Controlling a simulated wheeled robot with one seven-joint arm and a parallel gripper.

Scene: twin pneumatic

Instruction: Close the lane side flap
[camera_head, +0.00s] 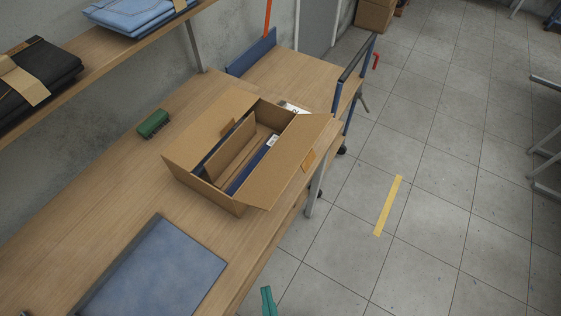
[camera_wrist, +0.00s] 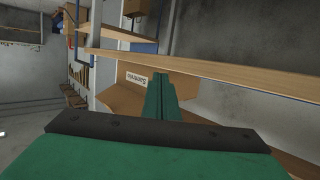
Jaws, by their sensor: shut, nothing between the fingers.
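An open cardboard box (camera_head: 207,192) stands on the wooden bench. Its right-hand flap (camera_head: 290,165), on the side toward the floor aisle, is folded outward and reaches past the bench edge; it carries a tan tape tab. The wall-side flap (camera_head: 205,125) is also open, with a similar tab. Inside are blue items (camera_head: 250,172), a cardboard piece and a white label. My gripper (camera_head: 267,293) has green fingers, is shut and empty, and is beside the bench's front edge, apart from the box. In the wrist view the fingers (camera_wrist: 160,95) point toward brown cardboard (camera_wrist: 122,100).
A blue flat panel (camera_head: 160,270) lies on the near bench, and a green block (camera_head: 153,123) lies behind the box. A shelf (camera_head: 110,50) with folded clothes overhangs the wall side. A blue-framed cart (camera_head: 345,100) stands beyond. The tiled floor (camera_head: 440,190) at right is clear.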

